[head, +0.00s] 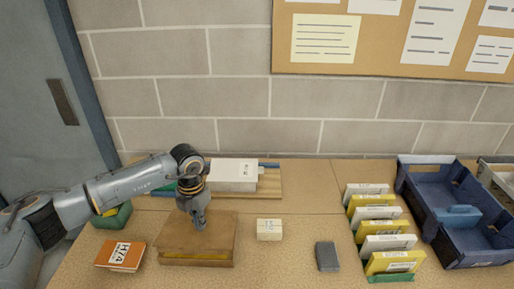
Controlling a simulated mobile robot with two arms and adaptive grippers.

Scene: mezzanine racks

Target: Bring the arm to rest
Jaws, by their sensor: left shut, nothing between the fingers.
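My left arm comes in from the left, and my left gripper (199,220) points down over a brown box or board stack (196,250) with a yellow layer near its front edge. The gripper is shut with nothing in it. I cannot tell whether its fingertips touch the brown top or hover just above it. My right gripper is not in the head view.
An orange card block (121,256) lies left of the brown stack. A small cream box (269,230) and a dark grey block (327,256) stand to its right. A row of yellow and white cartons (384,232) and a blue crate (424,206) fill the right. A white box (233,175) lies behind.

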